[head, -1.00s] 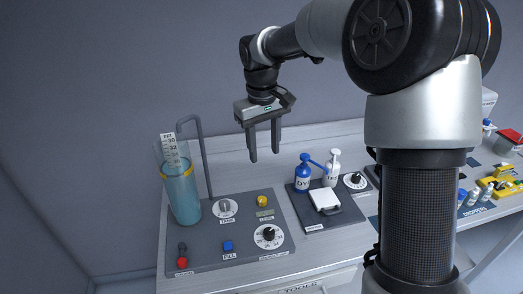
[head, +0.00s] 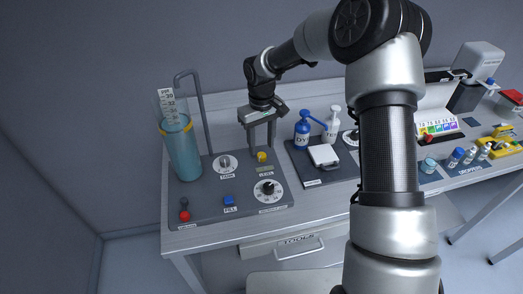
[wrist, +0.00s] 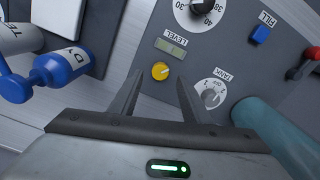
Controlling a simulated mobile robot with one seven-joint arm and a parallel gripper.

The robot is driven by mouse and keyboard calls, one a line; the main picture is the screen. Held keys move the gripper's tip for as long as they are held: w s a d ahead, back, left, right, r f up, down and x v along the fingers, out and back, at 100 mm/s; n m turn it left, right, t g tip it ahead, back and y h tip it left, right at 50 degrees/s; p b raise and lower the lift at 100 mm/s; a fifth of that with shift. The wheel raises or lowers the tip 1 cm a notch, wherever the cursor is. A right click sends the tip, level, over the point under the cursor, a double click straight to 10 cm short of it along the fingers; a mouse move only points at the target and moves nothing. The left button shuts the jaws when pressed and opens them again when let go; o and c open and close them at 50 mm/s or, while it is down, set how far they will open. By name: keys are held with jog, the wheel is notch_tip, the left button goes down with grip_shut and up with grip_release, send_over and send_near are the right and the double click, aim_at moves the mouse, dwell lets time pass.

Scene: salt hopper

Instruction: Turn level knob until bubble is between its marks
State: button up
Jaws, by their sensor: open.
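The yellow level knob (head: 262,157) sits on the grey control panel (head: 212,202). In the wrist view the knob (wrist: 160,71) lies just beyond and between my fingertips, beside the small greenish level window (wrist: 171,47) marked LEVEL. The bubble and its marks are too small to make out. My gripper (head: 261,150) is open and empty, pointing down above the knob; its two fingers also show in the wrist view (wrist: 160,80). I cannot tell that either finger touches the knob.
A water-filled cylinder (head: 183,150) with a bent pipe stands left of my gripper. The panel also holds a tank knob (head: 225,163), a black dial (head: 267,188), a blue fill button (head: 229,200) and a red-knobbed lever (head: 184,215). A blue dye bottle (head: 302,133) stands to the right.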

aim_at(261, 155)
jog(key=shift+f, duration=1.9)
jog(key=c, duration=1)
jog(key=shift+f+m+b, duration=0.15)
jog(key=shift+m+b, duration=0.15)
jog(key=shift+b, duration=0.15)
jog(key=shift+c, duration=0.2)
jog(key=shift+m+b, duration=0.6)
jog(key=shift+m, duration=0.2)
jog(key=shift+r, duration=0.2)
jog(key=o, duration=1)
jog(key=shift+o, duration=0.2)
jog(key=shift+r, duration=0.1)
notch_tip(261, 155, up, 17)
